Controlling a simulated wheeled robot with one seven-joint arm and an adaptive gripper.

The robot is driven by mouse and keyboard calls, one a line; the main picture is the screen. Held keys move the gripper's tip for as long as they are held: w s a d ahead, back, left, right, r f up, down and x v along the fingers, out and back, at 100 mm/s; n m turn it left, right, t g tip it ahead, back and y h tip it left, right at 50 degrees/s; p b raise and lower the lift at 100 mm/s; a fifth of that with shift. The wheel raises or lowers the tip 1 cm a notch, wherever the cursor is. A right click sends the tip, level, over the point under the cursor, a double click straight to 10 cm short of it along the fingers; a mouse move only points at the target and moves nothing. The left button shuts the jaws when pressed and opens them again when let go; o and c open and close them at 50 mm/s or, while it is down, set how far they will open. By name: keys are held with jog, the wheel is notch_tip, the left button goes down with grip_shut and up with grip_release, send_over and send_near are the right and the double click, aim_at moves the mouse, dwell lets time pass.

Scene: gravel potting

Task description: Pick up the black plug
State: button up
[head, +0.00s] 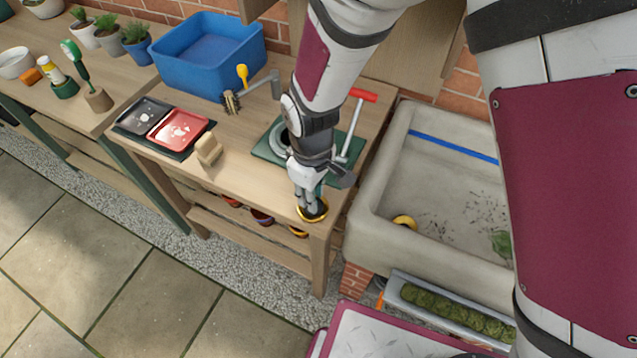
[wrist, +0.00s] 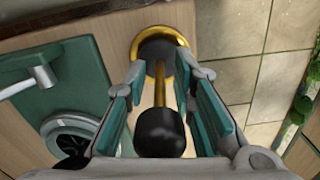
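The black plug has a black knob (wrist: 160,132), a thin brass stem and a round black base with a brass rim. Its base (head: 312,214) stands on the near right corner of the wooden bench in the head view. My gripper (wrist: 161,85) is open, with one teal-padded finger on each side of the stem and knob. Gaps show between the pads and the plug. In the head view my gripper (head: 309,198) points down over the base and hides the knob and most of the stem.
A green plate (head: 268,152) with a round fitting and red-handled lever lies just behind my gripper. A wooden block (head: 208,150), red tray (head: 180,130) and blue bin (head: 210,55) are further left. A stone sink (head: 365,222) stands right of the bench.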

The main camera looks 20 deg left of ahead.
grip_shut()
jog(key=shift+r, duration=0.1)
